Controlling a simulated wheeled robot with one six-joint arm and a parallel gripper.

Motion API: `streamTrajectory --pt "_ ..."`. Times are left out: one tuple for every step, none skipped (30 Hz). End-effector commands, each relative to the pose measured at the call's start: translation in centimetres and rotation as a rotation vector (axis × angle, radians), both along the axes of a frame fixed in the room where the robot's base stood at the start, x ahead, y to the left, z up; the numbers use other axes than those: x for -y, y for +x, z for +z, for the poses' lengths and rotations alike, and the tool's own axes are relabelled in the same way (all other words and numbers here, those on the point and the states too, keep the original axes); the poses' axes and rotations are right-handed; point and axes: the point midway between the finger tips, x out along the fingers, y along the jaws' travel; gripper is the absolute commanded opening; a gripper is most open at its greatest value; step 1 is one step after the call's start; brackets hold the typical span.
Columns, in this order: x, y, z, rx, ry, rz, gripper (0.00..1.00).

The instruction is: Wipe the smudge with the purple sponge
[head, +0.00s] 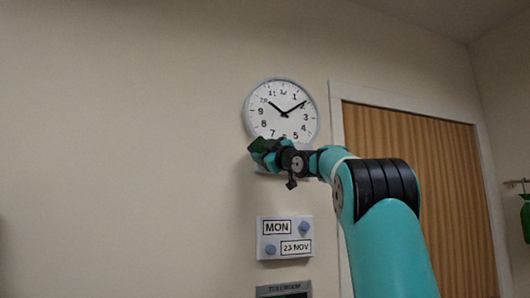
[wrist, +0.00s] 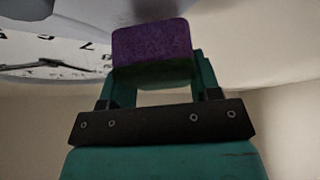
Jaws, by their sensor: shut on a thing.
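The purple sponge (wrist: 152,42) is held between the fingers of my gripper (wrist: 153,75) in the wrist view, with a dark green layer on its near side. In the head view my gripper (head: 262,152) is raised in front of the lower edge of the wall clock (head: 283,98). I cannot tell whether the sponge touches anything. I cannot make out the smudge clearly in either view. A dim greyish patch shows behind the sponge at the top of the wrist view, and it may be only shadow.
Part of the clock face (wrist: 45,50) shows at left in the wrist view. Below the clock hangs a date sign (head: 285,238), with a grey panel (head: 284,290) beneath it. A wooden door (head: 420,150) in a white frame stands to the right. The wall at left is bare.

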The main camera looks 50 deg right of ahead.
Motion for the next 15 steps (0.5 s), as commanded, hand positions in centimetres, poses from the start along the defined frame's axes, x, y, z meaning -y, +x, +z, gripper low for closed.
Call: streamTrajectory --pt "-0.01 -0.01 0.00 0.000 0.000 0.000 0.38" --pt "-0.02 0.00 0.01 0.000 0.000 0.000 0.38" --pt "-0.01 0.00 0.02 0.000 0.000 0.000 0.38" --pt "0.00 0.02 0.02 0.000 0.000 0.000 0.38" --pt "0.02 0.05 0.04 0.000 0.000 0.000 0.38" --pt "0.06 0.10 0.04 0.000 0.000 0.000 0.38" --pt "0.10 0.15 0.04 0.000 0.000 0.000 0.38" --pt "0.14 0.21 0.05 0.000 0.000 0.000 0.38" --pt "0.19 0.28 0.04 0.000 0.001 0.000 0.38" --pt "0.22 0.34 0.04 0.000 0.001 0.000 0.38" --pt "0.25 0.39 0.04 0.000 0.000 0.000 0.38" --pt "0.29 0.45 0.06 0.000 0.000 0.000 0.38" --pt "0.32 0.50 0.06 0.000 0.000 0.000 0.38" --pt "0.35 0.55 0.06 0.000 0.000 0.000 0.38" --pt "0.39 0.61 0.07 0.000 0.000 0.000 0.38"
